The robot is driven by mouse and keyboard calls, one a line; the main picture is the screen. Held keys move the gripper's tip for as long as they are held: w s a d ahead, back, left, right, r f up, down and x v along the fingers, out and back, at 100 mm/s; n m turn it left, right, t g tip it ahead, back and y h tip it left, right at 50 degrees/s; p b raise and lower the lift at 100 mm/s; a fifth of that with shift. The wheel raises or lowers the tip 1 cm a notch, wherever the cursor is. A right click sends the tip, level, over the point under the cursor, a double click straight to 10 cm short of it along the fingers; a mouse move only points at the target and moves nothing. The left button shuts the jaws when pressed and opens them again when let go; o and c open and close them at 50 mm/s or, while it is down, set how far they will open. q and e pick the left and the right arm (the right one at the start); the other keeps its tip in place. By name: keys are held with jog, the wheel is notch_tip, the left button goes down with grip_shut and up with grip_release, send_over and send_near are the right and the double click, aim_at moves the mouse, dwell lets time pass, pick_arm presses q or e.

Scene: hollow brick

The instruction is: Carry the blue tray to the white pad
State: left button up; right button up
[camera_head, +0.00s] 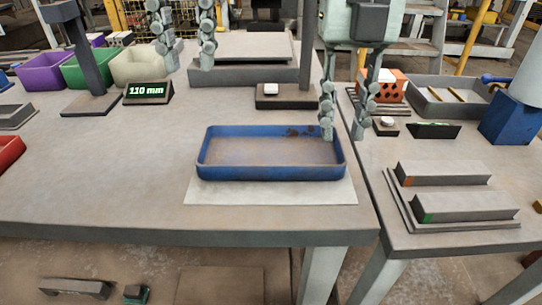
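The blue tray (270,174) sits level on the white pad (270,193) near the front edge of the large table. The pad's front strip shows; the rest is hidden under the tray. The tray looks empty, with dark worn patches at its far right. My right gripper (343,136) is open at the tray's right end. One finger is over the inside of the tray, the other just outside; I cannot tell if either touches the rim. My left gripper (185,55) is open and empty, raised toward the back of the table, away from the tray.
Purple (45,72), green (90,68) and cream (140,65) bins stand at the back left, near a "110 mm" display (148,92). A hollow orange brick (385,86) and grey bars (445,173) are on the right table. The large table's left middle is clear.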

notch_tip(320, 180, up, 9)
jog(key=w, duration=0.1)
jog(key=shift+r, duration=0.2)
jog(key=shift+w, duration=0.1)
